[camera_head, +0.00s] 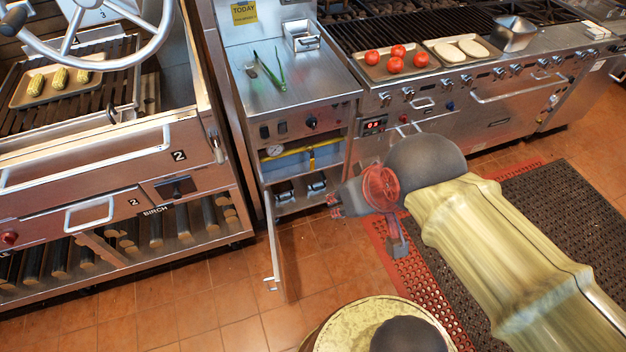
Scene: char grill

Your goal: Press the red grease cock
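A small red round knob (403,119) sits on the steel front of the char grill, right of the red digital display. Another red knob (9,238) is on the front of the left-hand grill, at the far left edge. I cannot tell from this view which is the grease cock. My gripper (364,226) is in front of the cabinet, over the floor, with its two fingers spread apart and nothing visible between them. It is apart from both red knobs.
A cabinet door (285,250) stands open toward me. A yellow pipe with a gauge (274,150) is inside the cabinet. A handwheel (95,35) hangs at upper left. Tomatoes lie on a tray (377,72).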

